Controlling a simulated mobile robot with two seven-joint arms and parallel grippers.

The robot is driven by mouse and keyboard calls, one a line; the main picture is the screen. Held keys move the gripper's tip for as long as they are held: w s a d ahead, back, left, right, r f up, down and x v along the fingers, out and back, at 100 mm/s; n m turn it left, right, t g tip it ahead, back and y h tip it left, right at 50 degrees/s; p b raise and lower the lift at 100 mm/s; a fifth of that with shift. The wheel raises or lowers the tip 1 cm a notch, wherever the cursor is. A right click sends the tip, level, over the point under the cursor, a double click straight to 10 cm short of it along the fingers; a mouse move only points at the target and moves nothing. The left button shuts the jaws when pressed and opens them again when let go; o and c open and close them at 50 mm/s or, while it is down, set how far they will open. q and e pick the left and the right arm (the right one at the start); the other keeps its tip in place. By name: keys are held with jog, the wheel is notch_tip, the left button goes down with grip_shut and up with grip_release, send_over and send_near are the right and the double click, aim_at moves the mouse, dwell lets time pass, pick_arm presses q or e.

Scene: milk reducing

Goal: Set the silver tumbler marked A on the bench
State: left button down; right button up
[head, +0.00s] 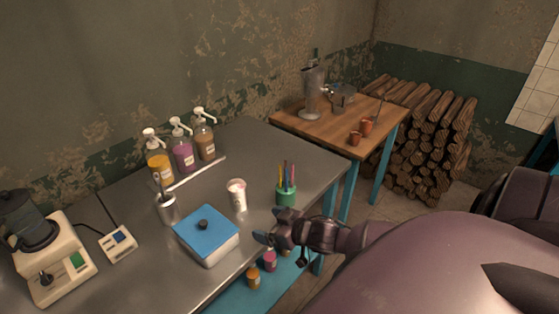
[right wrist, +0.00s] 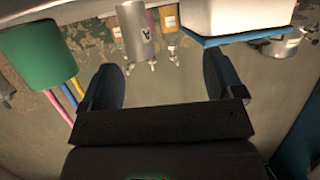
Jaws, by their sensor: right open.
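My right gripper (head: 264,238) is open and empty near the bench's front edge, right of the blue-lidded box and well apart from the tumbler. In the right wrist view its two fingers (right wrist: 162,82) are spread with nothing between them. That view looks upside down. My left gripper is not in view.
Pump bottles (head: 183,155) line the back. A blender (head: 50,265) and small scale (head: 118,244) are at left. Jars sit on a blue lower shelf (head: 233,297).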

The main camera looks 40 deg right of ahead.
jog(key=s+a+f+g+h, duration=0.1)
jog(key=s+a+f, duration=0.3)
jog(key=s, duration=0.2)
jog(key=s+a+f+m+h, duration=0.1)
jog(key=s+a+f+h, duration=0.1)
jog(key=s, duration=0.5)
jog(key=a+f, duration=0.1)
jog(key=a, duration=0.1)
jog(key=shift+a+f+m+g, duration=0.3)
jog(key=shift+a+f+g, duration=0.1)
